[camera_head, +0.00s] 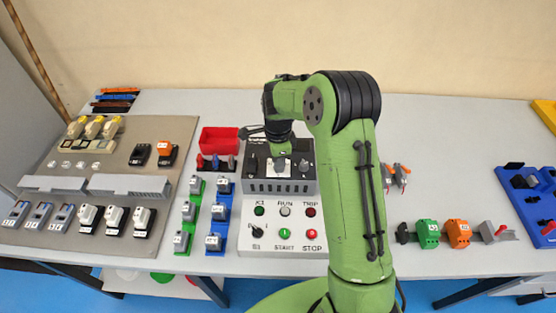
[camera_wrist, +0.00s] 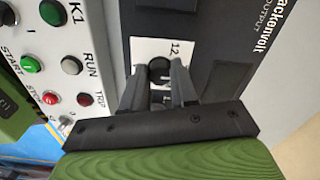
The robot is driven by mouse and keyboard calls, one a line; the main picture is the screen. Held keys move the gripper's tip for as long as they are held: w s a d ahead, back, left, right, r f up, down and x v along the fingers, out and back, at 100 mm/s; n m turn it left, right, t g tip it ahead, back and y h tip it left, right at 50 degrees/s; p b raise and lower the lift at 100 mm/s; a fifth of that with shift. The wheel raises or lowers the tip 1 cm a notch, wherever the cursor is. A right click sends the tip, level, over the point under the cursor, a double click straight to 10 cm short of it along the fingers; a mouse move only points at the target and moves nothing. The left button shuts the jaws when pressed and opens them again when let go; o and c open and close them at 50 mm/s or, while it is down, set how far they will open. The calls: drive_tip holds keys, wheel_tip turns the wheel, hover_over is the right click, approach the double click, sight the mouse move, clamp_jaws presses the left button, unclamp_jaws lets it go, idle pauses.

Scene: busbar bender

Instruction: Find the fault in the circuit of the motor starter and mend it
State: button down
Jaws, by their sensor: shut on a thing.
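My gripper (camera_head: 283,150) reaches down onto a dark supply unit (camera_head: 266,184) at the back of the table. In the wrist view, my gripper (camera_wrist: 160,75) has its two fingers closed around a round black knob (camera_wrist: 159,66) on a white plate marked 12. The unit's dark face (camera_wrist: 225,45) carries the word OUTPUT. In front stands a white control panel (camera_head: 270,239) with K1, RUN and TRIP lamps, a selector, a green START button and a red STOP button. The K1 lamp looks green and the RUN lamp pale. A grey board (camera_head: 125,190) with relays, breakers and ducts lies left.
A red bin (camera_head: 219,139) and green and blue strips (camera_head: 213,238) with grey modules stand between board and panel. Green (camera_head: 427,233) and orange (camera_head: 457,233) blocks lie right of my arm. A blue tray (camera_head: 532,205) is at far right. The table's back right is mostly clear.

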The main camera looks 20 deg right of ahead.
drive_tip(key=shift+r, duration=0.1)
idle(0.3)
drive_tip(key=c, duration=0.9)
unclamp_jaws()
wheel_tip(320, 180, up, 16)
drive_tip(key=p, duration=0.3)
drive_tip(key=s+r+n+t+h, duration=0.1)
drive_tip(key=s+r+n+t, duration=0.1)
drive_tip(key=s+r+n, duration=0.4)
drive_tip(key=s+r+n+t, duration=0.1)
drive_tip(key=s+r+n, duration=0.3)
drive_tip(key=s, duration=0.5)
drive_tip(key=s+n+t, duration=0.1)
drive_tip(key=s+n, duration=0.2)
drive_tip(key=s, duration=0.1)
drive_tip(key=s+f+n, duration=0.1)
drive_tip(key=s+n, duration=0.1)
drive_tip(key=s, duration=0.2)
drive_tip(key=s+f+n+t+y, duration=0.1)
drive_tip(key=s+n, duration=0.2)
drive_tip(key=s, duration=0.2)
drive_tip(key=shift+s+f+n+t, duration=0.1)
drive_tip(key=shift+f+n+t, duration=0.15)
drive_tip(key=shift+n+t, duration=0.05)
